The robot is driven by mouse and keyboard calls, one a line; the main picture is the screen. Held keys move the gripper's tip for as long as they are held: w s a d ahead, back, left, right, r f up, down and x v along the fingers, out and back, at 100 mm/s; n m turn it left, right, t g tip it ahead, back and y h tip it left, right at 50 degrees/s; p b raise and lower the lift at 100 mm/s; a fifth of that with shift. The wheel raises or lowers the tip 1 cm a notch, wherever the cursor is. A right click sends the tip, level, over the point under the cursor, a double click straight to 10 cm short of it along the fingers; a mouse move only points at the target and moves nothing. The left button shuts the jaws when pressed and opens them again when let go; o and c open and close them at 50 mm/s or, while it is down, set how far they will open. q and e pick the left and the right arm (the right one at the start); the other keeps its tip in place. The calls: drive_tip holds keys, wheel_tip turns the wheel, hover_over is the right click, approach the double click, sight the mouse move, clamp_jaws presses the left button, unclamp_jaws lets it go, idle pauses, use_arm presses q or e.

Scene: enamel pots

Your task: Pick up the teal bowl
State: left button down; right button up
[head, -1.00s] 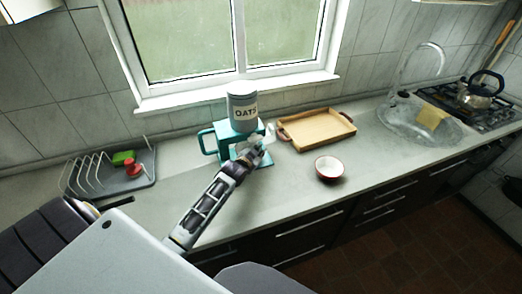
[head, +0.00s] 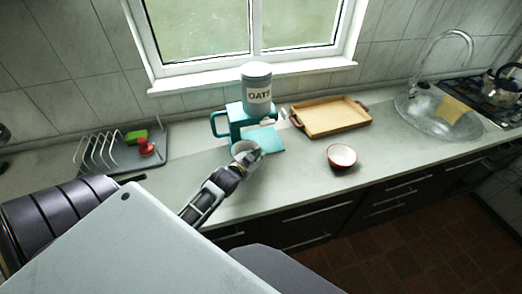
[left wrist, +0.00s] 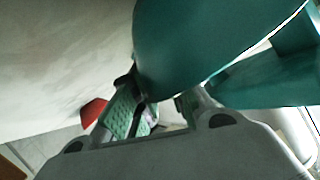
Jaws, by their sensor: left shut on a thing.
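The teal bowl (head: 243,149), with a pale inside, is in the jaws of my left gripper (head: 248,163), in front of the teal appliance. In the left wrist view the bowl (left wrist: 205,40) fills the upper middle, and the fingers of my left gripper (left wrist: 155,112) are shut at its edge. The bowl seems held above the counter, though the gap beneath it is hard to judge. My right gripper is not in view.
A teal appliance (head: 236,119) with a side handle carries an oats canister (head: 257,92). A wooden tray (head: 330,117) and a red bowl (head: 341,157) stand to the right. A dish rack (head: 110,155) is at left. The front counter between rack and gripper is clear.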

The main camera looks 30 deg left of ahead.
use_arm(q)
drive_tip(key=shift+s+d, duration=0.1)
drive_tip(key=shift+s, duration=1.55)
